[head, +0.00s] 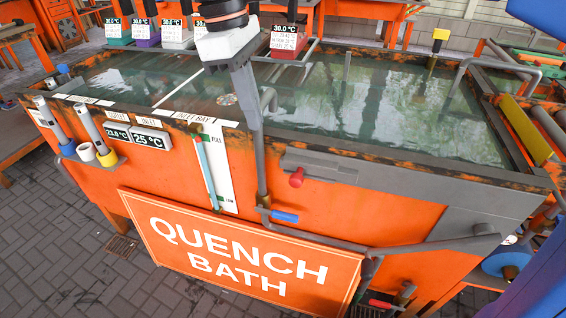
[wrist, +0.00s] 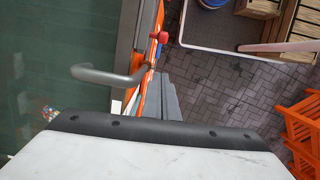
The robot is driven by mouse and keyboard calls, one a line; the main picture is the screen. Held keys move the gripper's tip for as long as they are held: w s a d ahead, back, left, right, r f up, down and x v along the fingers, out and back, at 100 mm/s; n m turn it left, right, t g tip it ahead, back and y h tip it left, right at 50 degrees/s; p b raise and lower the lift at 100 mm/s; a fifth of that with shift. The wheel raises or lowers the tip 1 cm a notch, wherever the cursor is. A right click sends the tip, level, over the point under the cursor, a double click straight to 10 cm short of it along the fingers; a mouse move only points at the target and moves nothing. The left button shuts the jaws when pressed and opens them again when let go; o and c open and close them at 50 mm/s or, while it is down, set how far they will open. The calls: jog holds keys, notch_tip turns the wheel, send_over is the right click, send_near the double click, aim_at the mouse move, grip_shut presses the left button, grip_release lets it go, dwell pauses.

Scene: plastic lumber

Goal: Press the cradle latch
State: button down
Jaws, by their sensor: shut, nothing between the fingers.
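A red-tipped knob (head: 297,177) sits under a grey bar (head: 320,168) on the front wall of the quench bath (head: 400,205). It may be the cradle latch; no label confirms this. A red knob also shows in the wrist view (wrist: 162,37), beyond a grey bent pipe. My gripper (head: 246,84) hangs over the bath's front edge, left of and above the red knob, pointing down. It is shut and empty. Contact with the knob is not visible.
A bent grey pipe (wrist: 108,76) rises at the bath's rim, close to my gripper. A blue valve handle (head: 285,217) and a large QUENCH BATH sign (head: 235,250) are below on the front. A level gauge (head: 208,170) stands left. Paved floor (head: 60,240) is clear at left.

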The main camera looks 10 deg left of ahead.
aim_at(305, 169)
jog(key=shift+f, duration=0.1)
jog(key=d+f, duration=0.5)
jog(key=f, duration=0.6)
jog(key=shift+d+f, duration=0.2)
jog(key=shift+f, duration=0.05)
jog(key=shift+s+d, duration=0.15)
jog(key=shift+d, duration=1)
jog(key=shift+s+d, duration=0.1)
jog(key=shift+d, duration=1.05)
